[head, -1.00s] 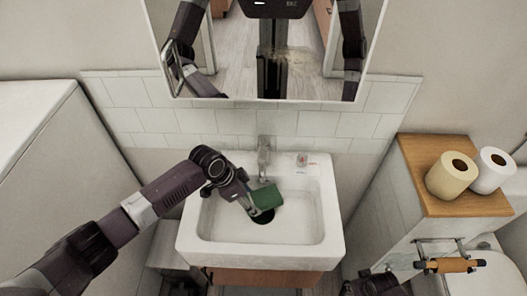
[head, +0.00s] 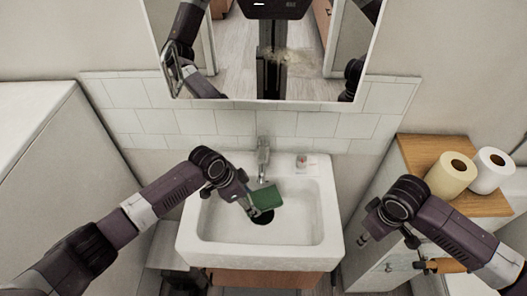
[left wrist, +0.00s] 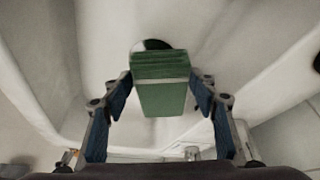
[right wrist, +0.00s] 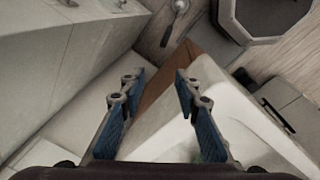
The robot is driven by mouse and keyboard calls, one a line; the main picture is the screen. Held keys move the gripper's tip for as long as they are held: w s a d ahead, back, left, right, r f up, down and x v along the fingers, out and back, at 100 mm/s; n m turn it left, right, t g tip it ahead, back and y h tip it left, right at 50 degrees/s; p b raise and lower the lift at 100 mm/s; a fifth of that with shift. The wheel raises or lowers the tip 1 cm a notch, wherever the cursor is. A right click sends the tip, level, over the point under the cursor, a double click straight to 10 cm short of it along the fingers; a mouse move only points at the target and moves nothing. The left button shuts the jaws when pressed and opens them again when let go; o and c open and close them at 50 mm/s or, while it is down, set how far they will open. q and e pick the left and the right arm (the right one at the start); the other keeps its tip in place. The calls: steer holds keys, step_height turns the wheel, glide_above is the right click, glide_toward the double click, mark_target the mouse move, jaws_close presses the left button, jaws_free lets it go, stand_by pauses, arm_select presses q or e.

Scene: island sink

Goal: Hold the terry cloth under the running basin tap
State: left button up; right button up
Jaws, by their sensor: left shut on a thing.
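The folded green terry cloth (head: 265,197) is over the white basin (head: 302,230), just in front of the tap (head: 263,158) and near the dark drain. My left gripper (head: 251,209) is shut on the cloth. In the left wrist view the cloth (left wrist: 163,92) sits between the blue finger pads of the left gripper (left wrist: 160,88), with the drain behind it. I cannot make out a water stream at the tap. My right gripper (head: 364,240) is right of the basin; in the right wrist view it (right wrist: 155,82) is open and empty.
A small item (head: 301,161) stands on the basin's back right rim. A wooden shelf (head: 418,160) at the right carries two paper rolls (head: 451,175). A mirror (head: 300,60) hangs above the tiles. The basin's right half is clear.

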steer(key=w+a+r, duration=0.1)
steer(key=w+a, duration=0.1)
steer(key=w+a+r+m, duration=0.1)
steer(key=w+a, duration=0.1)
steer(key=a, duration=0.1)
steer(key=w+a+r+m+t, duration=0.1)
steer(key=w+a+r, duration=0.1)
steer(key=shift+w+a+y, duration=0.2)
steer(key=shift+a+y, duration=0.05)
steer(key=shift+y, duration=0.05)
steer(key=w+a+r+m+t, duration=0.1)
steer(key=w+a+r+m, duration=0.1)
steer(key=w+a+r, duration=0.5)
steer(key=m+t+y, duration=0.1)
steer(key=m+y, duration=0.1)
steer(key=m, duration=0.2)
glide_toward(263, 153)
steer(key=x, duration=0.9)
steer(key=shift+w+a+f, duration=0.1)
steer(key=shift+f, duration=0.1)
jaws_close()
